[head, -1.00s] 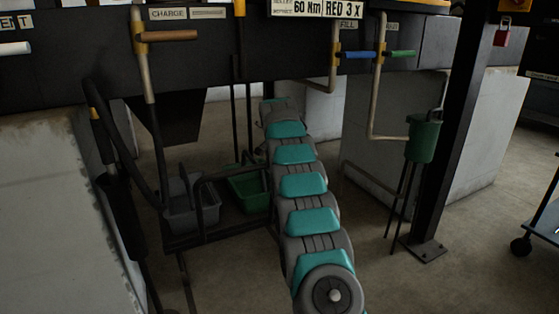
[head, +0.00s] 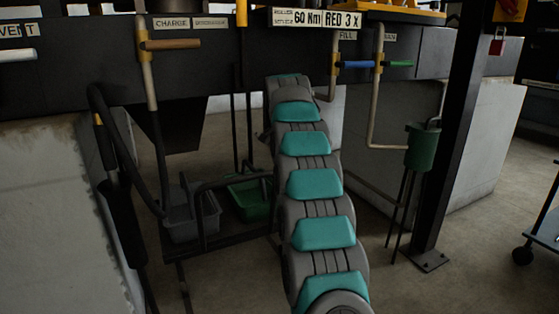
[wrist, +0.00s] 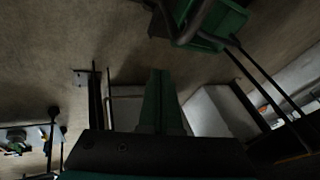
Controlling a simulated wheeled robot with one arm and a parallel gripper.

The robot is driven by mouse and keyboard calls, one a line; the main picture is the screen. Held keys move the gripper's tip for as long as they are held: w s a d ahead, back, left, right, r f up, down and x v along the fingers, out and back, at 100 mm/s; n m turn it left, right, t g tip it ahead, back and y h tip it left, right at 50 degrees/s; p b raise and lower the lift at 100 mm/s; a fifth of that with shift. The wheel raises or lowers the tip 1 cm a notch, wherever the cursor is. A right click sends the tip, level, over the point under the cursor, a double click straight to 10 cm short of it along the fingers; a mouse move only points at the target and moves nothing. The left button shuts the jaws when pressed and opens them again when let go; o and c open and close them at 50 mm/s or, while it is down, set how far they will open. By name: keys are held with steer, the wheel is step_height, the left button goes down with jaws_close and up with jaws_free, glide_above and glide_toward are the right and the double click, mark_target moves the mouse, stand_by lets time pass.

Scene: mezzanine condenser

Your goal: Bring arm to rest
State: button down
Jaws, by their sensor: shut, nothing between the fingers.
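My arm (head: 315,185), grey with teal pads, stretches away from the bottom of the head view toward the dark panel. Its far end overlaps the panel's lower part in the picture. My gripper is hidden from the head view. In the wrist view my gripper (wrist: 160,98) shows as a narrow, dark green tapered shape above a black bar. Its fingers are together, with nothing seen between them. Concrete floor lies beyond it.
A dark panel (head: 75,75) with pipe valves and labels crosses the top. Grey (head: 180,220) and green bins (head: 250,200) sit on a low rack left of my arm. A dark post (head: 455,140) and green funnel (head: 421,148) stand right. A cart (head: 545,230) is far right.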

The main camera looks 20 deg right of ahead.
steer(key=s+a+f+n+g+y, duration=0.15)
steer(key=s+a+n, duration=0.25)
steer(key=s+a, duration=0.6)
steer(key=s+a+f+n+g+y, duration=0.15)
steer(key=s+a+n, duration=0.35)
steer(key=s, duration=1)
steer(key=s+a+f+n+g, duration=0.1)
steer(key=s+a+f+n, duration=0.1)
steer(key=s, duration=0.9)
steer(key=s+a+f+n+g, duration=0.1)
steer(key=s+a+f, duration=0.3)
steer(key=s, duration=0.7)
steer(key=s+a+f+n+g, duration=0.2)
steer(key=s+f, duration=0.4)
steer(key=s, duration=0.4)
steer(key=shift+s+a+f+n, duration=0.15)
steer(key=shift+s+a+n, duration=0.25)
steer(key=shift+a, duration=0.1)
